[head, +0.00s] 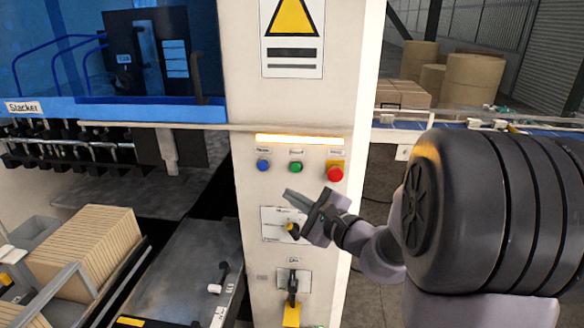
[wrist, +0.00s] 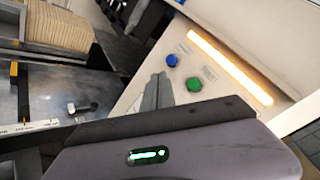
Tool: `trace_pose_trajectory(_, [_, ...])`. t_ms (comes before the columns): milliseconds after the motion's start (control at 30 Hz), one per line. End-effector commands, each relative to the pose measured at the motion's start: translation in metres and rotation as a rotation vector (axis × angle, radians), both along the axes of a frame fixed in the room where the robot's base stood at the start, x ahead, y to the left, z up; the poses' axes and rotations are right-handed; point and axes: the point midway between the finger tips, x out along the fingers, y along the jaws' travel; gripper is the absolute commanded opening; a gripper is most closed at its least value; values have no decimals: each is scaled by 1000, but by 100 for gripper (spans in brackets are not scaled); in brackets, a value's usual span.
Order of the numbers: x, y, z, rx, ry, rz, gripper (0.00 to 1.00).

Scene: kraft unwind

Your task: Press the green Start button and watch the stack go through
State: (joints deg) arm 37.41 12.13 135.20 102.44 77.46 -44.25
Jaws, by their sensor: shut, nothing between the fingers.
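The green Start button (head: 296,167) sits on the cream control column, between a blue button (head: 263,165) and a red button (head: 335,173) on a yellow base. In the wrist view the green button (wrist: 194,84) lies just right of my fingertips, with the blue button (wrist: 172,60) above it. My gripper (head: 290,195) is shut and empty, its tips a little below the green button in the head view. Whether the tips are clear of the panel is hard to tell. A stack of brown sheets (head: 85,245) stands at the lower left.
An amber light bar (head: 298,140) glows above the buttons. Below are a selector plate (head: 280,224) with a knob and a switch (head: 293,282) over a yellow part. The stacker (head: 110,60) is at left.

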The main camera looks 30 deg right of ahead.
Motion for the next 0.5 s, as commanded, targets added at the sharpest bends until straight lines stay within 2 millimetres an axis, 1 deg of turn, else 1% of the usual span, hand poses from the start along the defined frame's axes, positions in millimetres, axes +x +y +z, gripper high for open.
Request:
trace_pose_trajectory(167, [10,-6,2,0,1,1,0])
trace_pose_trajectory(500, [51,-34,3,0,1,2,0])
